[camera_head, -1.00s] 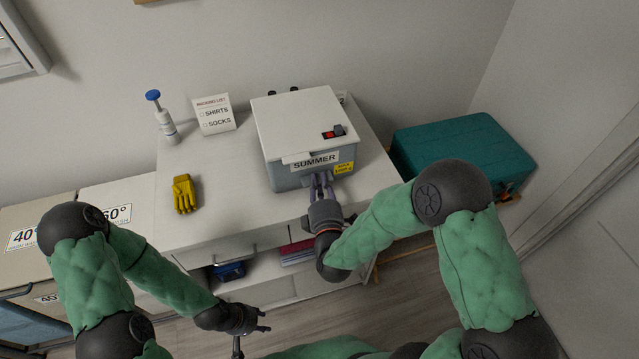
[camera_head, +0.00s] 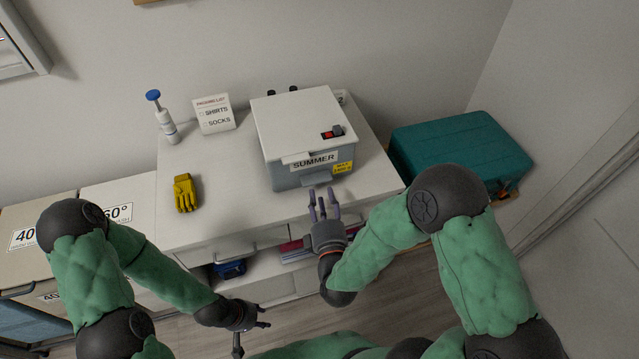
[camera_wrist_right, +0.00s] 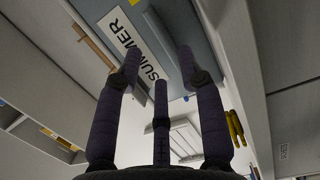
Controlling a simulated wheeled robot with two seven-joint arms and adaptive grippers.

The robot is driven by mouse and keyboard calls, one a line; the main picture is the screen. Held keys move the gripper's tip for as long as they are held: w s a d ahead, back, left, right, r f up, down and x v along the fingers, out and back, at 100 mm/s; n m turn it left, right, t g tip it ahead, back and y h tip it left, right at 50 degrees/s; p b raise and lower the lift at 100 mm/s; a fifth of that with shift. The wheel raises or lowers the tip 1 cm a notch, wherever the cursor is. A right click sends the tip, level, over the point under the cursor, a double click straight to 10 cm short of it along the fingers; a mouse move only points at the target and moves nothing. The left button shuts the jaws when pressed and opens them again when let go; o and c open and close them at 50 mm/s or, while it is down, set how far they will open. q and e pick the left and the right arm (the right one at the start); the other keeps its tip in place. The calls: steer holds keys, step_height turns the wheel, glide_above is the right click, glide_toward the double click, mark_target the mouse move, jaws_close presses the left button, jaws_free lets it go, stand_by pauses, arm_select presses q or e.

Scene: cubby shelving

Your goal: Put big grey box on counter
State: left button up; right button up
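The big grey box (camera_head: 311,178), with a white lid and a SUMMER label, sits upright on the white counter (camera_head: 232,210). In the head view my right gripper (camera_head: 324,201) is in front of the box, fingers spread and pointing at it, apart from it. In the right wrist view the box (camera_wrist_right: 172,22) and its label fill the upper middle, beyond the open, empty fingers of my right gripper (camera_wrist_right: 158,78). My left gripper (camera_head: 262,318) is low in front of the counter, with its fingers apart and nothing between them.
A teal case (camera_head: 450,150) stands right of the counter. White laundry bins (camera_head: 112,196) stand at left.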

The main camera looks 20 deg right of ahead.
steer(key=s, duration=0.6)
steer(key=shift+a+p, duration=0.35)
steer(key=shift+p, duration=0.1)
stand_by(0.7)
